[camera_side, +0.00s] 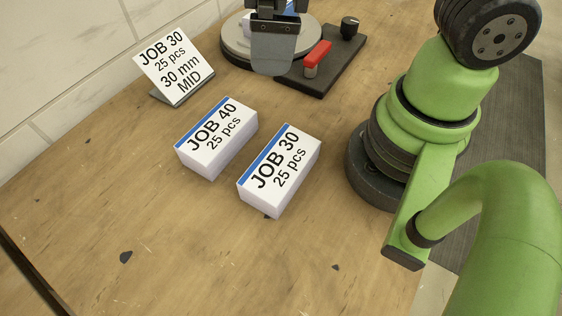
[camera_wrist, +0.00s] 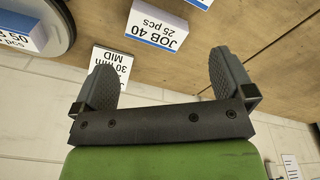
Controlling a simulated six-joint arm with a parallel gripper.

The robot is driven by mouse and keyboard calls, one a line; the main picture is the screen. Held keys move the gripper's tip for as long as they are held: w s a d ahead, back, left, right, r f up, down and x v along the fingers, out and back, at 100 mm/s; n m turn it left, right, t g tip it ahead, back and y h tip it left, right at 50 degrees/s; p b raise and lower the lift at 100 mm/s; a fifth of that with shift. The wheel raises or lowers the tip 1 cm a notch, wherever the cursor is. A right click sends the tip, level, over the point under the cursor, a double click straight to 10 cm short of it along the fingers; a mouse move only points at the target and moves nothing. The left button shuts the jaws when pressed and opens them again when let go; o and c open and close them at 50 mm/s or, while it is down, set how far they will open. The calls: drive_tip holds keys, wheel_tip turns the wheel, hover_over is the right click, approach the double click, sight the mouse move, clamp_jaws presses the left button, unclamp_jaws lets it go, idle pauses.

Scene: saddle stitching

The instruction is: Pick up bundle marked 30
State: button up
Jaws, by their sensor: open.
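The bundle marked JOB 30 (camera_side: 280,170) is a white block with a blue stripe, lying flat on the wooden table in the side view. A sliver of a blue-edged white block (camera_wrist: 201,3), probably the same bundle, shows at the wrist view's top edge. My gripper (camera_wrist: 162,68) is open and empty, its two grey fingers well apart in the wrist view. In the side view a grey finger of my gripper (camera_side: 272,50) shows in front of the round plate, apart from the bundle; the other finger is hidden.
A similar bundle marked JOB 40 (camera_side: 217,138) lies close on the left. A JOB 30 card (camera_side: 173,66) stands behind. The round plate (camera_side: 233,45) carries another bundle (camera_wrist: 20,30). A red lever (camera_side: 318,55) and black knob (camera_side: 350,26) stand beside it. The front table is clear.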

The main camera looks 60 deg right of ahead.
drive_tip(key=a+f+n+g+h, duration=0.1)
drive_tip(key=a+f+n+h, duration=0.1)
drive_tip(key=a+f+n, duration=0.3)
drive_tip(key=n+h, duration=0.3)
drive_tip(key=n, duration=0.3)
approach(279, 164)
drive_tip(key=shift+x, duration=0.9)
drive_tip(key=x, duration=0.4)
drive_tip(key=shift+s+f, duration=0.1)
drive_tip(key=shift+f, duration=0.1)
drive_tip(key=shift+x, duration=2.9)
drive_tip(key=c, duration=1.2)
drive_tip(key=shift+r, duration=0.1)
